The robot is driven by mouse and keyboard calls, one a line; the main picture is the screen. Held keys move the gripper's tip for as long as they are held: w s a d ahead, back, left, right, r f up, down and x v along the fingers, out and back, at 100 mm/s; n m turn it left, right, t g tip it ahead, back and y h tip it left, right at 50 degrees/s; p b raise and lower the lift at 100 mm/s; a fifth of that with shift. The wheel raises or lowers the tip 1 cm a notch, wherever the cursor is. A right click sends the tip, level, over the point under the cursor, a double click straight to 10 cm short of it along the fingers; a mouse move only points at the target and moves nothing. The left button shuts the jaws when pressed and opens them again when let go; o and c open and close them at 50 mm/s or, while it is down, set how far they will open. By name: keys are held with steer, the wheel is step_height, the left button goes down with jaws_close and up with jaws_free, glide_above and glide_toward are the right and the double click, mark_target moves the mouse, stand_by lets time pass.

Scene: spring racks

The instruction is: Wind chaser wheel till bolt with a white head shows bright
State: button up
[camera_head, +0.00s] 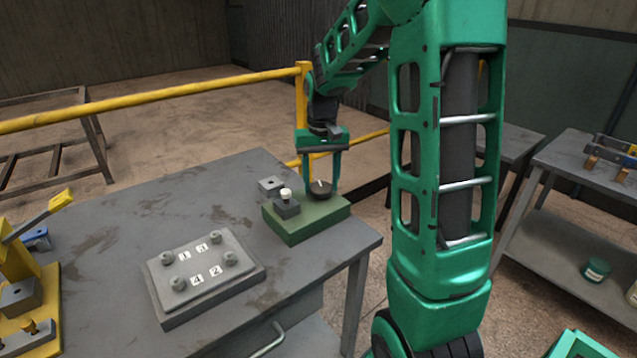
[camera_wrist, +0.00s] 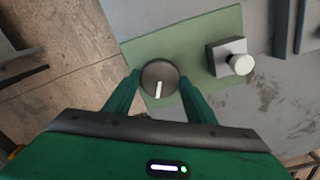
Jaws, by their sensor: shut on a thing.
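The chaser wheel (camera_head: 320,188) is a dark round knob with a white mark, on a green block (camera_head: 305,219) at the table's right corner. The white-headed bolt (camera_head: 286,193) stands in a small grey block on the same green base, left of the wheel. Its head (camera_wrist: 241,64) looks pale off-white.
A grey plate with several numbered knobs (camera_head: 204,270) lies on the grey table (camera_head: 110,232). A yellow fixture (camera_head: 30,290) stands at the far left. A small grey block (camera_head: 271,184) sits behind the bolt. A yellow rail (camera_head: 150,94) runs behind the table.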

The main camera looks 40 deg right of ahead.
mark_target(320, 186)
steer(key=m, duration=0.3)
steer(key=shift+r+m, duration=0.1)
steer(key=shift+m, duration=0.2)
steer(key=shift+w+a+m, duration=0.1)
steer(key=shift+m, duration=1.6)
steer(key=o, duration=1)
steer(key=shift+o, duration=0.2)
step_height(320, 186, up, 11)
steer(key=shift+f, duration=0.2)
